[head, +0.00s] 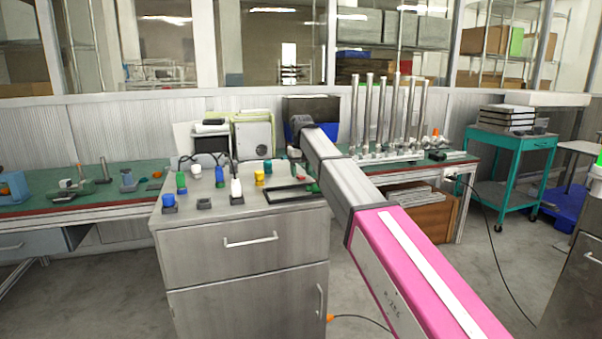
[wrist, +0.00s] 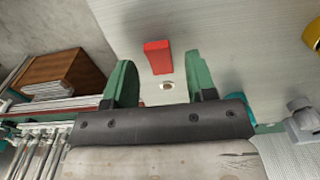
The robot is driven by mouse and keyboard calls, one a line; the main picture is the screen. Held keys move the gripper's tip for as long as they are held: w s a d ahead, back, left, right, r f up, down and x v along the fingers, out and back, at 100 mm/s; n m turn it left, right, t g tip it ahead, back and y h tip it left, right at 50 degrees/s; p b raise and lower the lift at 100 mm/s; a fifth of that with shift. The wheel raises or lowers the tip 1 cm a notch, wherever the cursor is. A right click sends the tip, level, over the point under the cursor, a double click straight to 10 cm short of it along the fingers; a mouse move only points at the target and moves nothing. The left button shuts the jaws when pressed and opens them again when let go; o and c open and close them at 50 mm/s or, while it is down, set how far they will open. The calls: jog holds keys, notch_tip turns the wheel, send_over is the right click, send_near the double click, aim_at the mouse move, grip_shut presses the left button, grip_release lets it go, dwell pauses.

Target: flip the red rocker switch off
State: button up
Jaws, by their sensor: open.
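In the wrist view the red rocker switch (wrist: 158,57) is a small red block on a pale grey surface (wrist: 225,40). A small round metal spot (wrist: 167,86) lies just beside it. My gripper (wrist: 160,66) has its two green fingers spread, one on each side of the switch in the picture. Nothing is held between them. I see no contact with the switch, and the height gap is hard to judge. In the head view my gripper (head: 294,156) is over the back right of the metal cabinet top, partly behind my arm.
The metal cabinet (head: 245,285) carries several coloured items, including a blue one (head: 169,201), a white one (head: 236,187) and a yellow one (head: 259,178). A dark frame (head: 287,195) lies at its right. Tall metal posts (head: 383,115) stand on the bench behind.

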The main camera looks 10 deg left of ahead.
aim_at(302, 176)
notch_tip(302, 176, up, 10)
jog(key=shift+r, duration=0.2)
jog(key=shift+s+d, duration=0.15)
jog(key=shift+s, duration=0.05)
dwell(0.3)
